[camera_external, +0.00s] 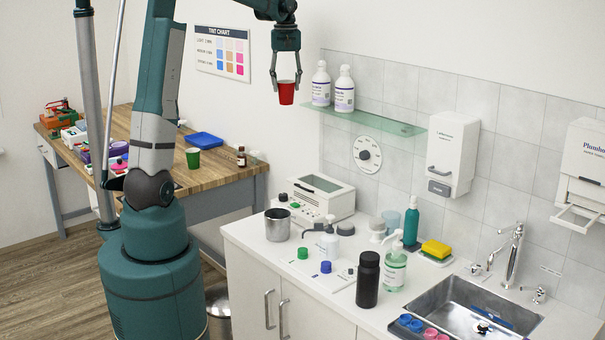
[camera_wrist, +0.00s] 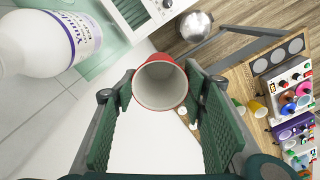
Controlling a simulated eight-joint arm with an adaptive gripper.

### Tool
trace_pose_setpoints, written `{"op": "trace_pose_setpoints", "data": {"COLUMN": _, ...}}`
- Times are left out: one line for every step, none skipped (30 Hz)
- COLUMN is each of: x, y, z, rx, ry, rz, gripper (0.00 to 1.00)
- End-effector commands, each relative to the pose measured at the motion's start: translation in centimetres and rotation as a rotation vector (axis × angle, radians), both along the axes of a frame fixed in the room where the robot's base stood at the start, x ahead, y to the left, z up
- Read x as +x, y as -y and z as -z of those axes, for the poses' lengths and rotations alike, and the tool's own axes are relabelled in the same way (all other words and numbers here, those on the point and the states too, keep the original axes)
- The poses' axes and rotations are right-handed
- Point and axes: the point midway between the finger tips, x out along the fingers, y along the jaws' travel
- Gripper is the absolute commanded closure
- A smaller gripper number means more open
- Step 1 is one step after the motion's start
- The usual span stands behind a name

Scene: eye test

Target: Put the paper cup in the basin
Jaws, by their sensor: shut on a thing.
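A red paper cup (camera_external: 286,93) is held between the fingers of my gripper (camera_external: 286,84), high in the air left of the wall shelf. In the wrist view the cup (camera_wrist: 160,85) shows its white inside and red rim between the two green finger pads. My gripper is shut on it. The basin (camera_external: 449,297) is a steel sink set in the white counter at the lower right of the external view, well below and right of the cup. Dark and blue items lie in it; they are too small to make out.
A glass shelf (camera_external: 385,124) with two white bottles (camera_external: 344,90) is close right of my gripper. The counter holds a metal pot (camera_external: 277,225), a black bottle (camera_external: 368,280) and a soap pump (camera_external: 395,268). A tap (camera_external: 515,252) rises behind the basin. A green cup (camera_external: 193,158) stands on the wooden table.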

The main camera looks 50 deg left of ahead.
Motion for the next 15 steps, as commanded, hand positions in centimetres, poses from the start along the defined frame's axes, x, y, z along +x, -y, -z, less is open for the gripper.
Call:
{"op": "trace_pose_setpoints", "data": {"x": -0.3, "y": 1.2, "z": -0.4, "rx": 0.0, "ry": 0.0, "rz": 0.016, "gripper": 0.63}}
{"op": "trace_pose_setpoints", "data": {"x": -0.5, "y": 1.8, "z": -0.7, "rx": 0.0, "ry": 0.0, "rz": 0.024, "gripper": 0.63}}
{"op": "trace_pose_setpoints", "data": {"x": -0.7, "y": 2.6, "z": -0.9, "rx": 0.0, "ry": 0.0, "rz": 0.035, "gripper": 0.63}}
{"op": "trace_pose_setpoints", "data": {"x": -0.9, "y": 3.3, "z": -1.1, "rx": 0.0, "ry": 0.0, "rz": 0.043, "gripper": 0.63}}
{"op": "trace_pose_setpoints", "data": {"x": -1.0, "y": 4.0, "z": -1.3, "rx": 0.0, "ry": 0.0, "rz": 0.052, "gripper": 0.63}}
{"op": "trace_pose_setpoints", "data": {"x": -1.2, "y": 4.8, "z": -1.6, "rx": 0.0, "ry": 0.0, "rz": 0.061, "gripper": 0.63}}
{"op": "trace_pose_setpoints", "data": {"x": -1.3, "y": 5.4, "z": -1.8, "rx": 0.0, "ry": 0.0, "rz": 0.068, "gripper": 0.63}}
{"op": "trace_pose_setpoints", "data": {"x": -1.3, "y": 6.0, "z": -1.9, "rx": 0.0, "ry": 0.0, "rz": 0.074, "gripper": 0.63}}
{"op": "trace_pose_setpoints", "data": {"x": -1.4, "y": 6.8, "z": -2.1, "rx": 0.0, "ry": 0.0, "rz": 0.081, "gripper": 0.63}}
{"op": "trace_pose_setpoints", "data": {"x": -1.4, "y": 7.4, "z": -2.2, "rx": 0.0, "ry": 0.0, "rz": 0.086, "gripper": 0.63}}
{"op": "trace_pose_setpoints", "data": {"x": -1.5, "y": 8.0, "z": -2.4, "rx": 0.0, "ry": 0.0, "rz": 0.09, "gripper": 0.63}}
{"op": "trace_pose_setpoints", "data": {"x": -1.5, "y": 8.8, "z": -2.5, "rx": 0.0, "ry": 0.0, "rz": 0.096, "gripper": 0.63}}
{"op": "trace_pose_setpoints", "data": {"x": -1.5, "y": 9.3, "z": -2.6, "rx": 0.0, "ry": 0.0, "rz": 0.1, "gripper": 0.63}}
{"op": "trace_pose_setpoints", "data": {"x": -1.5, "y": 9.9, "z": -2.7, "rx": 0.0, "ry": 0.0, "rz": 0.103, "gripper": 0.63}}
{"op": "trace_pose_setpoints", "data": {"x": -1.5, "y": 10.7, "z": -2.9, "rx": 0.0, "ry": 0.0, "rz": 0.106, "gripper": 0.63}}
